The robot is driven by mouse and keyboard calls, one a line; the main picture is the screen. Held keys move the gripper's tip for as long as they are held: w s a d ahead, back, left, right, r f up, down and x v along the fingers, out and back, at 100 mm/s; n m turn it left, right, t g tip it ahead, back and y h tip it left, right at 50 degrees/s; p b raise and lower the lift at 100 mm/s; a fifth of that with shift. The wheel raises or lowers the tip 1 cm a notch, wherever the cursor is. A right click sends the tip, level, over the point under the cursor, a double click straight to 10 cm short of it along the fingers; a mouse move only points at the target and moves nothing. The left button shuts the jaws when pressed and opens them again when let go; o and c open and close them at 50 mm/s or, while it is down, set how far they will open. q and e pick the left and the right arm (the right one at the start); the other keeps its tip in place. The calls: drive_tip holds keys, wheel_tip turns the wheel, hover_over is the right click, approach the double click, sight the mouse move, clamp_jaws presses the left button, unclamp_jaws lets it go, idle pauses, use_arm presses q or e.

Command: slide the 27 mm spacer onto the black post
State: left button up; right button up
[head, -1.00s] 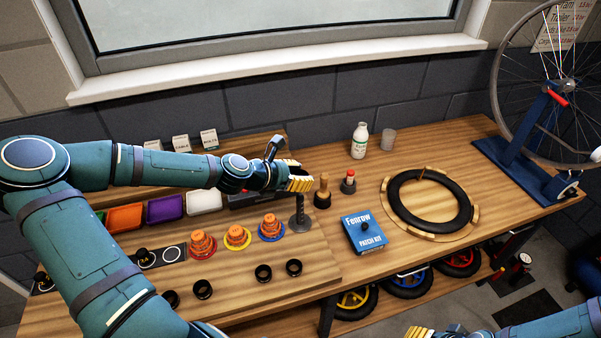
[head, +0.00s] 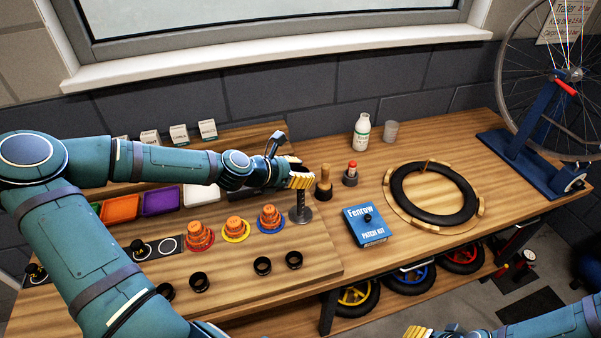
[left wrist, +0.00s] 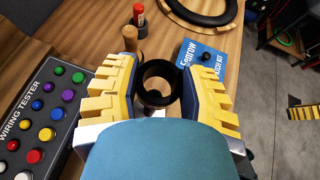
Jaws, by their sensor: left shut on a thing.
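My left gripper (head: 301,180) is right over the upright dark post (head: 301,205), which has a round base on the bench. In the left wrist view the yellow fingers (left wrist: 160,88) are shut on a black ring-shaped spacer (left wrist: 160,66), with its opening facing the camera. The fingers hide the spacer in the head view, and its size marking cannot be read. The post's top is hidden by the fingers, so I cannot tell whether the spacer is around it or above it. My right gripper (head: 432,332) shows only in part at the bottom edge.
Several black rings (head: 262,266) lie at the bench front. Orange stepped pieces (head: 199,235) stand left of the post. A wooden-handled tool (head: 324,183), a red-topped item (head: 351,174) and a blue patch kit (head: 367,228) stand close on the right.

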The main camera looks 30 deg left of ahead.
sight(300, 190)
use_arm(q)
drive_tip(key=shift+f+b, duration=1.8)
drive_tip(key=shift+f, duration=1.6)
drive_tip(key=o, duration=1.2)
drive_tip(key=shift+c, duration=0.2)
drive_tip(key=v, duration=1.2)
drive_tip(key=shift+s, duration=0.1)
